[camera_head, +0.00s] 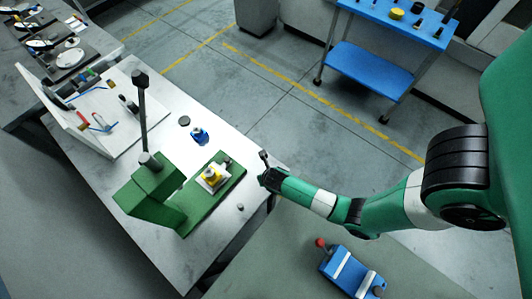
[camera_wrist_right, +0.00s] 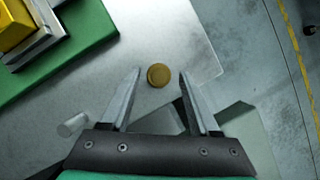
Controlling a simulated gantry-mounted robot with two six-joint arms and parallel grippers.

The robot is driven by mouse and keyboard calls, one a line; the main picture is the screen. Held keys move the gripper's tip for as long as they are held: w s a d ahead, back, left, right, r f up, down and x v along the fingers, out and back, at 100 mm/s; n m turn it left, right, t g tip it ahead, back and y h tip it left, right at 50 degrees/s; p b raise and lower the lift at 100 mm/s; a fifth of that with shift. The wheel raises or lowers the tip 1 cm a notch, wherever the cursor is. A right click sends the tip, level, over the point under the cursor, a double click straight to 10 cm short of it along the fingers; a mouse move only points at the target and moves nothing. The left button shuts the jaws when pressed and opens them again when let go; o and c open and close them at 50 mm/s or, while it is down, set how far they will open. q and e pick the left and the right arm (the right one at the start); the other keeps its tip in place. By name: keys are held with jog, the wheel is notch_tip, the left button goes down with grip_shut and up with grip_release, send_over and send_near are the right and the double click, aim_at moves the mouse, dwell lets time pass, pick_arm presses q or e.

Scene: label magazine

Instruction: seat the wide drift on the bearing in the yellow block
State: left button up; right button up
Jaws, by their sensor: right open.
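The yellow block (camera_head: 211,177) sits on a pale plate on the green press base. Its edge also shows at the top left of the right wrist view (camera_wrist_right: 14,26). The bearing in it is too small to make out. A round brass-coloured piece (camera_wrist_right: 158,75), seen end-on, is on the grey bench in line with the gap between my right fingertips; I cannot tell whether it is the wide drift. My right gripper (camera_wrist_right: 158,72) is open and empty. In the head view it (camera_head: 264,163) is at the bench's right edge, right of the block. My left gripper is out of view.
The green press (camera_head: 152,190) with its upright lever stands left of the block. A small grey cylinder (camera_wrist_right: 72,125) lies on the bench near my right gripper. A blue item (camera_head: 199,135) and dark disc (camera_head: 184,121) are behind the block. A blue cart (camera_head: 370,70) stands farther off.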

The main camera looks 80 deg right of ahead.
jog(key=shift+x, duration=1.1)
grip_shut()
jog(key=shift+r, duration=0.15)
